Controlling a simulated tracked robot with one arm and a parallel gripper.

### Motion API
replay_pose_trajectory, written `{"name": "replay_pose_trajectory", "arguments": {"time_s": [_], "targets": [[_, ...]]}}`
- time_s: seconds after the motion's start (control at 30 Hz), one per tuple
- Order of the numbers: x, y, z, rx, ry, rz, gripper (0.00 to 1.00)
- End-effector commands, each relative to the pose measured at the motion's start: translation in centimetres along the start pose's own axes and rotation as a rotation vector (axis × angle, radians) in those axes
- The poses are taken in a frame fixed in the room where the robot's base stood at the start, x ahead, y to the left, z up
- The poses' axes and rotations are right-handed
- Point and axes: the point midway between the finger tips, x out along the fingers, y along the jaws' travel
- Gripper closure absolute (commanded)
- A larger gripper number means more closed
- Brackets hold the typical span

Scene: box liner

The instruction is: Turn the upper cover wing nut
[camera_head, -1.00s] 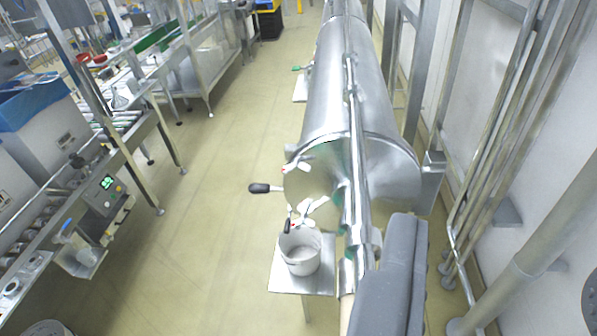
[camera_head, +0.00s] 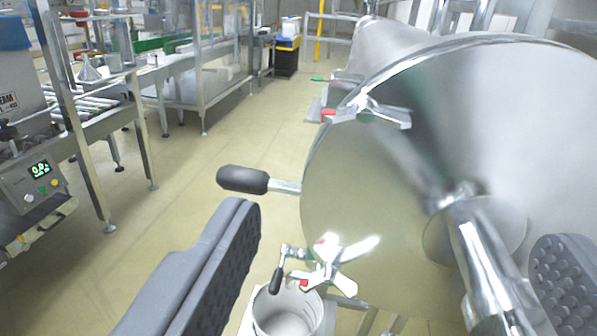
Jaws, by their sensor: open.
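The upper cover wing nut (camera_head: 380,110) is a silver nut with flat wings and a red mark at its left. It sits at the upper left rim of the round steel cover (camera_head: 375,185). A second, lower wing nut (camera_head: 328,264) with red marks sits at the cover's lower left edge. My gripper (camera_head: 400,228) is open and empty. Its grey padded fingers stand wide apart at the lower left and lower right, in front of the cover. The upper wing nut appears above and beyond the fingertips, apart from both.
A black-knobbed handle (camera_head: 246,180) sticks out left of the cover, near my left finger. A steel pipe (camera_head: 487,260) runs from the cover's centre to the lower right. A white bucket (camera_head: 287,318) stands below the lower nut. Open floor lies left.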

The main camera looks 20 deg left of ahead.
Motion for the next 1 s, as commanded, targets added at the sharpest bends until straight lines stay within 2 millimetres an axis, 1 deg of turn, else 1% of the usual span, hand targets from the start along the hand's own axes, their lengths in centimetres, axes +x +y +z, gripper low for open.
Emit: {"name": "replay_pose_trajectory", "arguments": {"time_s": [0.03, 0.07, 0.27, 1.0], "targets": [[0.2, -0.4, 0.8, -0.001, -0.001, -0.004, 0.22], [0.3, -0.6, 1.0, -0.002, 0.002, -0.005, 0.22], [1.5, -0.7, 1.1, -0.003, 0.005, -0.006, 0.22], [10.8, -0.8, 1.1, -0.003, 0.004, -0.007, 0.22]]}}
